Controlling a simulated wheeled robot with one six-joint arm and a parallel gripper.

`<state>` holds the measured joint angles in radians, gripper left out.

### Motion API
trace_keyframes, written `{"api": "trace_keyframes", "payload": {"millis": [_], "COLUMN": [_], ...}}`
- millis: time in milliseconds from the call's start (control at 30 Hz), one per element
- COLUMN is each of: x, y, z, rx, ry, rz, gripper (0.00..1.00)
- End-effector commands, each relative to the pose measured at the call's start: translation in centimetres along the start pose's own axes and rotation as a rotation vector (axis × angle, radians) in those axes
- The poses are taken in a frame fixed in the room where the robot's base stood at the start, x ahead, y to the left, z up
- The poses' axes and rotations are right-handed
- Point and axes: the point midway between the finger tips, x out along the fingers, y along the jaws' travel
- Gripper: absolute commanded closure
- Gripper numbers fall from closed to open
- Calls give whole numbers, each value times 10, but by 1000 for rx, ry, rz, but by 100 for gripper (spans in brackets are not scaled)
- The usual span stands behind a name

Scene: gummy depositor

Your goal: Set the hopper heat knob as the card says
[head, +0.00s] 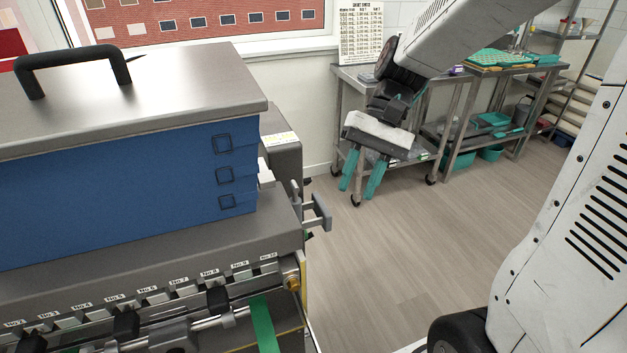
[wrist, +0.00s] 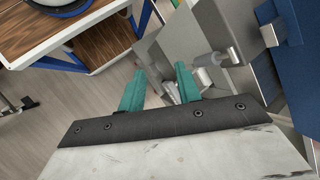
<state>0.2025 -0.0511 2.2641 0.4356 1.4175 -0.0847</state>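The hopper (head: 120,190) is a blue box with a grey lid and a black handle, on the left in the head view. A grey box (head: 285,152) with a small label is fixed at its right side. I cannot make out the heat knob in either view. A printed card (head: 361,32) stands on the wall side at the back; its text is too small to read. My gripper (head: 358,190) hangs to the right of the hopper, its two teal fingers apart and empty. In the wrist view my gripper (wrist: 160,72) points toward grey machine parts (wrist: 165,45).
A grey bracket (head: 317,211) juts from the machine's right side, close to my gripper. Numbered labels (head: 178,282) run along the front. Steel tables (head: 455,75) with teal trays stand at the back. The floor (head: 420,250) on the right is clear.

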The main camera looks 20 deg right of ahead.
Motion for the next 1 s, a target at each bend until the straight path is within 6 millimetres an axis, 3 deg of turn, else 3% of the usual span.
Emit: {"api": "trace_keyframes", "payload": {"millis": [433, 700, 833, 1000], "x": [12, 18, 21, 24], "y": [8, 29, 39, 42], "z": [-146, -232, -255, -266], "rx": [201, 257, 268, 272], "ry": [-279, -350, -356, -358], "rz": [-503, -846, -946, -998], "gripper": [66, 66, 66, 66]}}
